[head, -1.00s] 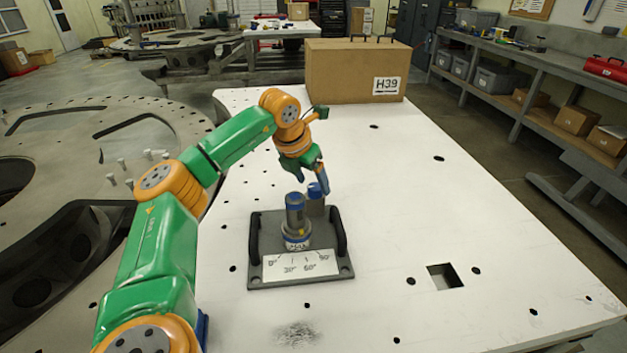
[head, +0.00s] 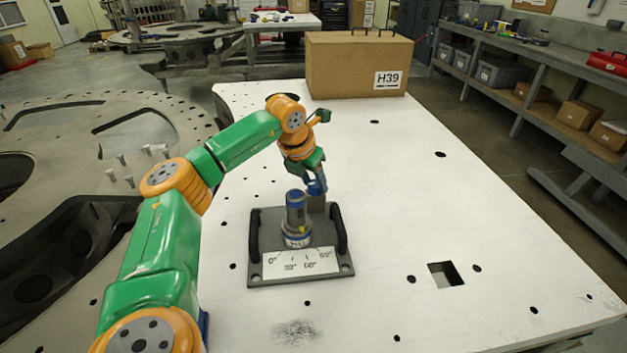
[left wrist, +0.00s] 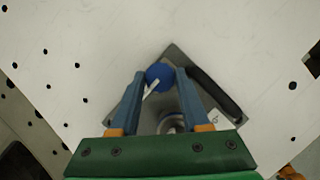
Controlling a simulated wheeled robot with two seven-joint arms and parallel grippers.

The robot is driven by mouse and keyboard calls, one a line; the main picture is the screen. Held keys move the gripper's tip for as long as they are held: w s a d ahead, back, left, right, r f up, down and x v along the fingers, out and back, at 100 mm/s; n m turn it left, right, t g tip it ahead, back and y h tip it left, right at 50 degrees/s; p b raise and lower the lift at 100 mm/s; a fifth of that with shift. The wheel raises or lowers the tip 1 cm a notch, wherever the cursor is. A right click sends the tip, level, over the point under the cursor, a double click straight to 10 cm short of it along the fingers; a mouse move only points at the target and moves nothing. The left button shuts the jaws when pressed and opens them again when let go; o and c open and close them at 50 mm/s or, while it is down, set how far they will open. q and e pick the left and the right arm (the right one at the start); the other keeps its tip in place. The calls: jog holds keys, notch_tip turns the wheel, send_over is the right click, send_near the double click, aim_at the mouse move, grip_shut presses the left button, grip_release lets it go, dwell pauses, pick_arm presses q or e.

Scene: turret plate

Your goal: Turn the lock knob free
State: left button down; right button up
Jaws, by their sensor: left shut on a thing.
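The turret plate (head: 262,278) is a dark grey base with two black handles and a white angle scale on its front. A grey post with blue bands (head: 296,217) stands upright in its middle. Behind the post is a small grey block (head: 317,205). The lock knob is on this block, mostly hidden by my fingers in the head view. In the left wrist view the lock knob (left wrist: 159,73) is round and blue with a white mark. My left gripper (head: 317,188) points down and is shut on the knob, one finger on each side. My right gripper is not in view.
The plate lies on a white table (head: 400,200) with small round holes and a square cutout (head: 445,275). A cardboard box marked H39 (head: 345,68) stands at the table's far end. The table right of the plate is clear.

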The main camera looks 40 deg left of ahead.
pick_arm(q)
jog(key=n+y, duration=0.1)
jog(key=n, duration=0.3)
jog(key=shift+w+d+n+y, duration=0.1)
jog(key=shift+d+n+y, duration=0.05)
jog(key=shift+n+y, duration=0.2)
jog(key=n+g, duration=0.1)
jog(key=n, duration=0.1)
jog(key=n+y+p, duration=0.1)
jog(key=n, duration=0.1)
jog(key=shift+w+d+r+n+g+y, duration=0.1)
jog(key=shift+n+g+y, duration=0.15)
jog(key=shift+g, duration=0.15)
jog(key=n, duration=0.2)
jog(key=n+g+p, duration=0.1)
jog(key=n, duration=0.1)
jog(key=shift+w+g+y, duration=0.1)
jog(key=shift+g+y, duration=0.2)
jog(key=shift+w+n+g+p, duration=0.1)
jog(key=shift+n+g+p, duration=0.7)
jog(key=shift+n, duration=1.3)
jog(key=shift+c, duration=1.8)
grip_release()
